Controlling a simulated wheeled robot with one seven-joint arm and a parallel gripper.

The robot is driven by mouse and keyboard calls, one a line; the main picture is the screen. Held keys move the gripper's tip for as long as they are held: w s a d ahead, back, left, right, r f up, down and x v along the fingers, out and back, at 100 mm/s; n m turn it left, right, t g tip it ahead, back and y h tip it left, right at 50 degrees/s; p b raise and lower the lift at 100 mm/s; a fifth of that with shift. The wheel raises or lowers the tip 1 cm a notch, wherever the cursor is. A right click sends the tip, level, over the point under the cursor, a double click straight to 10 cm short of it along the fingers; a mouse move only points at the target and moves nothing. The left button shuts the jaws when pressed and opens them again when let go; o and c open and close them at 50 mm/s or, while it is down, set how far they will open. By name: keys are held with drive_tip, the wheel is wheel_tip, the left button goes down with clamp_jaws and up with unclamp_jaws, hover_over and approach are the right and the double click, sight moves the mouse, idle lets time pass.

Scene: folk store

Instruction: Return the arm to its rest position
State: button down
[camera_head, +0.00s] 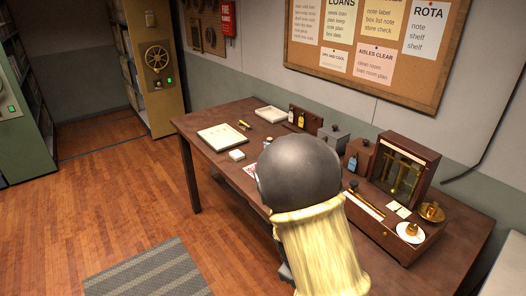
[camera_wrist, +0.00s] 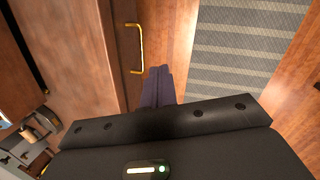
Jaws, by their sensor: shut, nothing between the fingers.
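My gripper (camera_wrist: 158,72) shows in the wrist view with its dark fingers together and nothing between them. The fingers point away from the camera, close beside a brown wooden front with a brass handle (camera_wrist: 138,48). I cannot tell whether they touch it. In the head view my arm, a grey rounded link with a pale yellow section, rises in front of the wooden table (camera_head: 215,148). The gripper itself is hidden there.
The table carries a glass-cased balance (camera_head: 402,170), a white tray (camera_head: 270,114), a flat pale board (camera_head: 222,136) and small bottles. A grey striped rug (camera_head: 150,275) lies on open wooden floor at front left. Shelving (camera_head: 150,60) stands at the back left.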

drive_tip(key=s+d+r+m+y, duration=0.1)
drive_tip(key=s+d+r+m, duration=0.1)
drive_tip(key=s+r+m, duration=0.2)
drive_tip(key=s+d+r+m+t+y, duration=0.1)
drive_tip(key=s+d+r+m, duration=0.1)
drive_tip(key=s+r+m, duration=0.2)
wheel_tip(320, 180, up, 4)
drive_tip(key=shift+s+d+r+m+t+y+p, duration=0.2)
drive_tip(key=shift+s+d+m+t+y+p, duration=0.15)
drive_tip(key=shift+m, duration=0.75)
drive_tip(key=shift+w, duration=0.15)
